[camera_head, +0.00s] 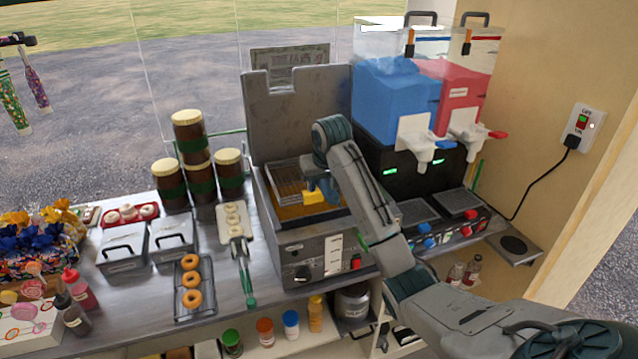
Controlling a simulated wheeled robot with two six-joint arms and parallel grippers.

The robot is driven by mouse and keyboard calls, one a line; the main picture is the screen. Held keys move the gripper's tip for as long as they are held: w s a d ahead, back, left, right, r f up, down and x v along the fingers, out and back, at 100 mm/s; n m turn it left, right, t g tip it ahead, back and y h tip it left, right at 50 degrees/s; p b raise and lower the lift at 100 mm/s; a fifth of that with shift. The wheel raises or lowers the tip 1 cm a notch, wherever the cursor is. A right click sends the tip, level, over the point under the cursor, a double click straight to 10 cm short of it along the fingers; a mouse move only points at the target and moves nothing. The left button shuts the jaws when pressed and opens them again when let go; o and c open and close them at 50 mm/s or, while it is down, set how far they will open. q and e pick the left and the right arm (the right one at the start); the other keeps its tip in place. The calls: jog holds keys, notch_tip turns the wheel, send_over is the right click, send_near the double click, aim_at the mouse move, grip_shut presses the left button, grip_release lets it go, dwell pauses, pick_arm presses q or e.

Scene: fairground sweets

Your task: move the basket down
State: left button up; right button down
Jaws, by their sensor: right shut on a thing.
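The fryer basket (287,180) is a wire basket in the opening of the grey metal deep fryer (300,247). It sits over the yellowish oil (300,211), and I cannot tell exactly how deep. My right gripper (322,190) is at the basket's right side, shut on its handle area next to a yellow part. My right arm comes in from the lower right and hides part of the fryer's right side. My left gripper is not in view.
Blue and red slush machines (398,95) stand right of the fryer. The fryer's raised lid (300,120) stands behind. Little counter is free.

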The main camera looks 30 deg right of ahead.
jog(key=shift+s+f, duration=0.1)
jog(key=shift+s, duration=0.35)
jog(key=shift+s+f, duration=0.15)
jog(key=shift+f, duration=0.05)
jog(key=shift+w+d+f, duration=0.15)
jog(key=shift+w+f, duration=0.8)
jog(key=shift+f, duration=0.1)
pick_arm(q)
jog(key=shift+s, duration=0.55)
